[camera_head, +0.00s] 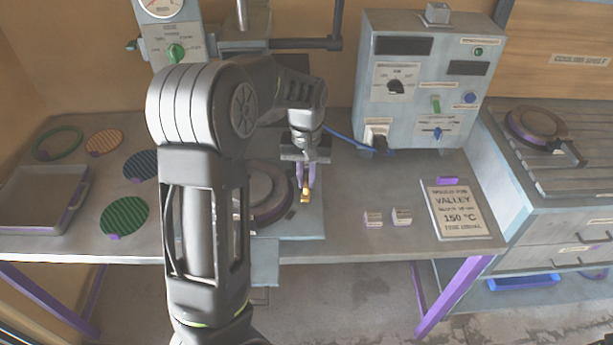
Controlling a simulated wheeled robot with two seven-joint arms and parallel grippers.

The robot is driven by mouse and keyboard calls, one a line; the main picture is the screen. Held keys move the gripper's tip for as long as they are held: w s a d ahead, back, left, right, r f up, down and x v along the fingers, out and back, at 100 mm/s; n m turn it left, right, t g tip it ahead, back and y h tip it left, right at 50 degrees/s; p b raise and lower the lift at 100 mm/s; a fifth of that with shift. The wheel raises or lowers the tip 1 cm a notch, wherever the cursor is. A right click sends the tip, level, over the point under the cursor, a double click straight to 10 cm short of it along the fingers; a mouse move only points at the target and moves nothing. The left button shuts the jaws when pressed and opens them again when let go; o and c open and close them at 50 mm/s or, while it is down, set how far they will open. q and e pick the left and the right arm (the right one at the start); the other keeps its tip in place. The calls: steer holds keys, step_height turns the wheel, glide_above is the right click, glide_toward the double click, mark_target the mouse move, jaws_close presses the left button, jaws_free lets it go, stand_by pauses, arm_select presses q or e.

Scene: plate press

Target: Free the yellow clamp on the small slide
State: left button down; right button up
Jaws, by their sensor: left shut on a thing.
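The yellow clamp (306,195) is a small piece at the right side of the round dark mould (270,192), on the grey slide plate (302,226) of the press. My left gripper (305,186) reaches down from above, with its purple fingers shut on the clamp. My left forearm covers much of the press and the left part of the mould. Whether the clamp is still fastened cannot be told. My right gripper is not in view.
A control box (425,85) stands behind to the right, with a blue cable. A sign (458,209) and two small blocks (401,216) lie on the right. Several round discs (124,216) and a tray (43,198) lie on the left.

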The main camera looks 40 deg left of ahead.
mark_target(307, 181)
arm_select(q)
steer(key=shift+n, duration=0.8)
steer(key=c, duration=1.4)
jaws_free()
steer(key=shift+c, duration=0.2)
steer(key=shift+r+b, duration=0.4)
steer(key=shift+r, duration=3.5)
